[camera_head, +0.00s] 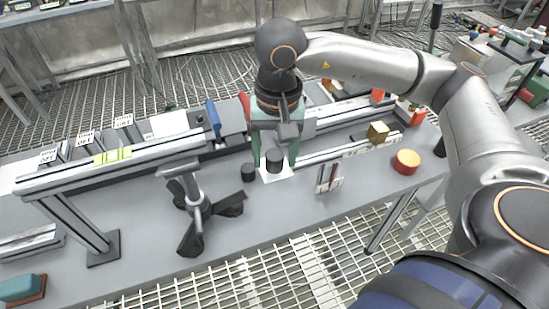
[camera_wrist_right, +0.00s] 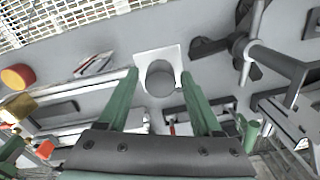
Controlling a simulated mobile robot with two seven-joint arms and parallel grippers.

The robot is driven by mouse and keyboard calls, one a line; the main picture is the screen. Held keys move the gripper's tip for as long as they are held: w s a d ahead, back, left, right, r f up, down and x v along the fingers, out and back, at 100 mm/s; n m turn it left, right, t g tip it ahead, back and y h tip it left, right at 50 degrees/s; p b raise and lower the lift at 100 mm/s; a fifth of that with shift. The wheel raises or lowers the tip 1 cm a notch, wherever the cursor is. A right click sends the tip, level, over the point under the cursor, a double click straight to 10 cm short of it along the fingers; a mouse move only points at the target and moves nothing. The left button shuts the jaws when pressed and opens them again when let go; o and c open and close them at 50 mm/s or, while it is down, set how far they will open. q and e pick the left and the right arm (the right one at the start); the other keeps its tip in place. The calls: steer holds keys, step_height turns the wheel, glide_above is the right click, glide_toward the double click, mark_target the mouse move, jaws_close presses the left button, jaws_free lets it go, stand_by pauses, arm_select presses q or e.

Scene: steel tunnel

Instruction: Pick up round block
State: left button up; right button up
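A dark grey round block (camera_head: 274,160) stands on a white square (camera_head: 284,175) on the grey bench. In the right wrist view its round grey top (camera_wrist_right: 160,78) shows over the white square (camera_wrist_right: 172,52). My right gripper (camera_head: 275,162) points down, with its green fingers on either side of the block. In the right wrist view the gripper (camera_wrist_right: 159,73) is open, and gaps show between its fingertips and the block. My left gripper is not in view.
A grey stand with dark feet (camera_head: 195,207) is to the left. A metal rail (camera_head: 110,165) runs along the bench behind. A red and yellow cylinder (camera_head: 406,161) and a gold cube (camera_head: 378,132) are to the right. The bench's front middle is clear.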

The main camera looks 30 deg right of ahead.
jaws_close()
stand_by(0.3)
